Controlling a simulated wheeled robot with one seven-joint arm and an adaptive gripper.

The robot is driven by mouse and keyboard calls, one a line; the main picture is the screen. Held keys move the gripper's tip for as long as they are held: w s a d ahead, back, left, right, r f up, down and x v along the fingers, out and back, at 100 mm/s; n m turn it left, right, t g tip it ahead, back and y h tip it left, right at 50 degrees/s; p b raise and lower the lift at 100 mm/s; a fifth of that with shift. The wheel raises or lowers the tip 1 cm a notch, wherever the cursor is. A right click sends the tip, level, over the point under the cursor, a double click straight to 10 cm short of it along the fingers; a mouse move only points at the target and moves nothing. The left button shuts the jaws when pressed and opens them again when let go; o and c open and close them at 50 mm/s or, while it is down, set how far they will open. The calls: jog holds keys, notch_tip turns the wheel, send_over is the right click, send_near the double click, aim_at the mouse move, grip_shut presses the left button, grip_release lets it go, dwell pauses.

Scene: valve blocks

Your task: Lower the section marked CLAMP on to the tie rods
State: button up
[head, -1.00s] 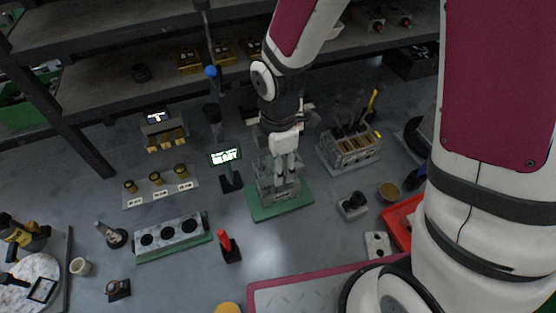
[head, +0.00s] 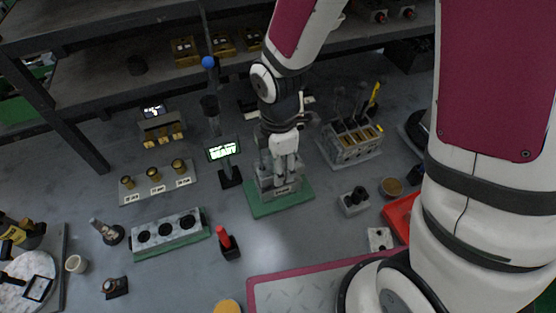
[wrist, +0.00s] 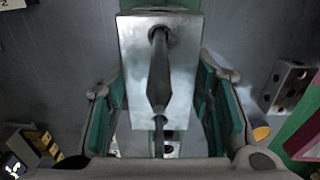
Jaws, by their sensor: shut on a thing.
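My gripper (head: 284,160) is over the green base plate (head: 268,208) in the middle of the bench. In the wrist view its green-padded fingers (wrist: 162,112) stand on both sides of a grey metal section (wrist: 138,65), shut on it. In the head view the valve stack (head: 283,190) stands on the plate under the fingers, with a small label too small to read. Whether the held section touches the stack is hidden.
A lit sign on a stand (head: 223,151) is close left of the stack. A slotted rack (head: 352,144) stands to the right. A block with round holes (head: 170,233) and a red-topped tool (head: 227,244) are front left. Shelves run along the back.

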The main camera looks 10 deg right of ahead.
jog(key=shift+f+b, duration=0.35)
jog(key=shift+f, duration=0.25)
jog(key=o, duration=1.7)
jog(key=shift+c, duration=0.2)
notch_tip(320, 180, up, 12)
